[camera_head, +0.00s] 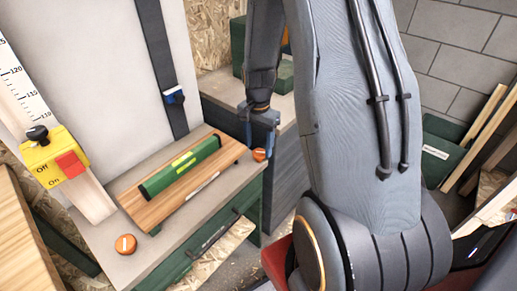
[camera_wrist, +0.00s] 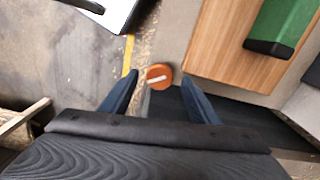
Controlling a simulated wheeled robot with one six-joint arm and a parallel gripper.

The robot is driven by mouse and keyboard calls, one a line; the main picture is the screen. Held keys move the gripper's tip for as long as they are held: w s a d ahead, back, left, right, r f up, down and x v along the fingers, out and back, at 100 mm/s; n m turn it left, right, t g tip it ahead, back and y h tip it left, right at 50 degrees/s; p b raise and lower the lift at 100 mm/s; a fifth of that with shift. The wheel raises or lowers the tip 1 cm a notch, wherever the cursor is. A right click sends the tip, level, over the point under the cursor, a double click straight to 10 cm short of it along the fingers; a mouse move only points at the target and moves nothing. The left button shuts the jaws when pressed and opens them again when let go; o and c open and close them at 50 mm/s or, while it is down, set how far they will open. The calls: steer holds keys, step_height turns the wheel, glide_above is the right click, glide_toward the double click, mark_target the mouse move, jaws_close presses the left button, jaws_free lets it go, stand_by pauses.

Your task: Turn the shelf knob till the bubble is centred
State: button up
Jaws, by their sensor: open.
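A green spirit level (camera_head: 180,166) with a yellow vial strip lies on a wooden shelf board (camera_head: 205,186); the bubble is too small to make out. An orange knob (camera_head: 259,155) sits at the board's right end. A second orange knob (camera_head: 125,244) with a white mark is at the near left corner. My gripper (camera_head: 262,120) points down over the right knob. In the wrist view this knob (camera_wrist: 159,76) appears between the open fingertips, its white mark nearly level across the picture. The level's dark end (camera_wrist: 268,48) shows there too. Contact cannot be told.
A yellow box with a red Off/On switch (camera_head: 55,160) stands left of the board. A dark strap (camera_head: 160,60) with a blue buckle hangs behind. Floor is open beyond the knob in the wrist view.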

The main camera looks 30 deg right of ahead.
mark_target(258, 152)
step_height(258, 152, up, 6)
steer(key=shift+f+b, duration=0.15)
steer(key=shift+b, duration=0.2)
stand_by(0.4)
steer(key=s+a+r+n, duration=0.3)
steer(key=s+a+n, duration=0.3)
steer(key=s+a, duration=0.1)
steer(key=s+a+r+n, duration=0.3)
steer(key=s+a+n, duration=0.4)
steer(key=shift+t, duration=0.4)
steer(key=shift+w+a, duration=0.1)
